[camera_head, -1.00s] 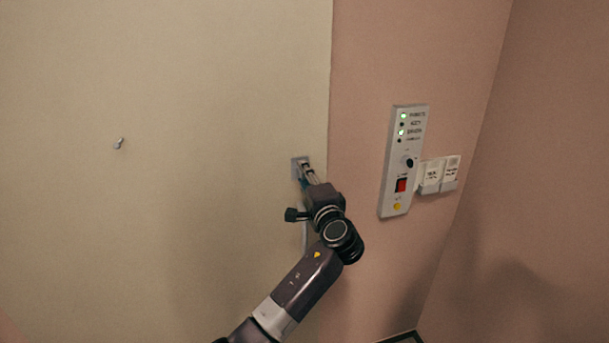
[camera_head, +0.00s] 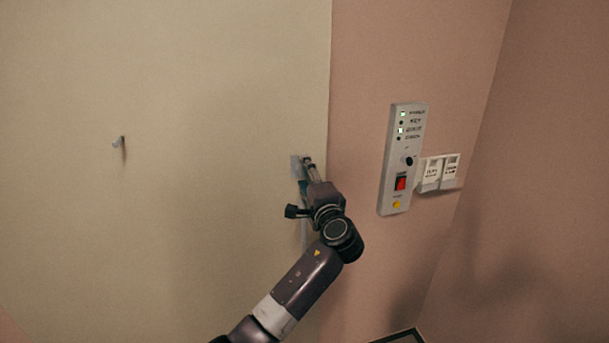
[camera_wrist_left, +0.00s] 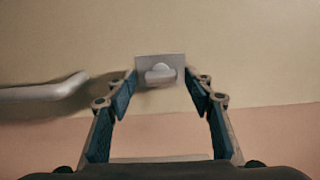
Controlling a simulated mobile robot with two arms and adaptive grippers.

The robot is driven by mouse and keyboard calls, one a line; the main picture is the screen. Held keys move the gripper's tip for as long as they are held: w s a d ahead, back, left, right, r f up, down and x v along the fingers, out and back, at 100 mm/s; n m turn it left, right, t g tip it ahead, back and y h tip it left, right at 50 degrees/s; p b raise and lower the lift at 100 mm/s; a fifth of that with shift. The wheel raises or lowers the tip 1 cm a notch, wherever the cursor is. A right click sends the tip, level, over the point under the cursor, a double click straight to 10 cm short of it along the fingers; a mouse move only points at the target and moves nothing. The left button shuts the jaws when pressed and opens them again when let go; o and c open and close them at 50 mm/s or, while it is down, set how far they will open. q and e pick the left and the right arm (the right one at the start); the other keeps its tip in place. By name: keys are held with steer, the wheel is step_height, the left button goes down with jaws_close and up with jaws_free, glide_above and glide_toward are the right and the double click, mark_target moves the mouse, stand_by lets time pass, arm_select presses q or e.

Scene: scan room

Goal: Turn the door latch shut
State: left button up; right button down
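The door (camera_head: 220,90) is a pale beige panel filling the left of the head view. The latch (camera_wrist_left: 160,74) shows in the left wrist view as a small grey thumb-turn on a square metal plate. In the head view the latch plate (camera_head: 296,163) is mostly hidden behind my gripper. My left gripper (camera_head: 304,160) is at the door's right edge, in front of the latch. In the left wrist view its fingers (camera_wrist_left: 165,97) are spread on either side of the thumb-turn; I cannot tell whether they touch it. My right gripper is not in view.
A grey door handle (camera_wrist_left: 45,92) is beside the latch in the left wrist view. A control panel (camera_head: 402,158) with lights and a red switch is on the pink wall, beside white boxes (camera_head: 439,173). A small hook (camera_head: 119,143) is on the door.

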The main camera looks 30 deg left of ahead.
arm_select(q)
steer(key=v, duration=1.2)
stand_by(0.3)
